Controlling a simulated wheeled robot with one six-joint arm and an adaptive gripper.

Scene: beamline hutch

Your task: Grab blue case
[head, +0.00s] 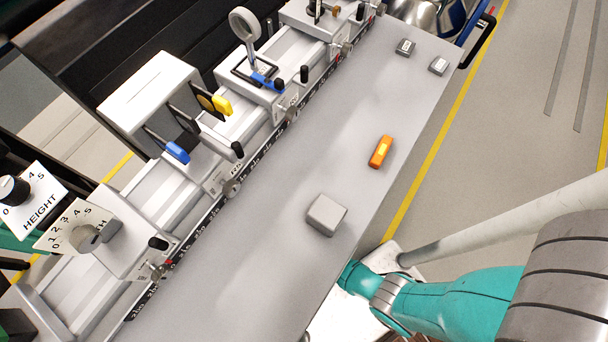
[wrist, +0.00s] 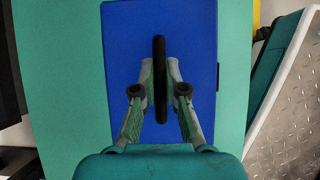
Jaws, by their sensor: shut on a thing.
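The blue case (wrist: 125,40) fills the upper middle of the wrist view, with a dark upright handle (wrist: 160,60) in front of its face. My gripper (wrist: 160,75) is shut on the handle, one finger on each side of it. The case lies against a teal surface (wrist: 65,70); I cannot tell whether it touches it. In the head view neither the case nor my gripper shows; only part of my teal arm is seen at the lower right.
A long grey table (head: 270,250) carries a grey block (head: 326,215), an orange item (head: 380,151) and two small boxes. An optical rail with mounts runs along its left side. In the wrist view a metal tread plate (wrist: 290,125) lies at right.

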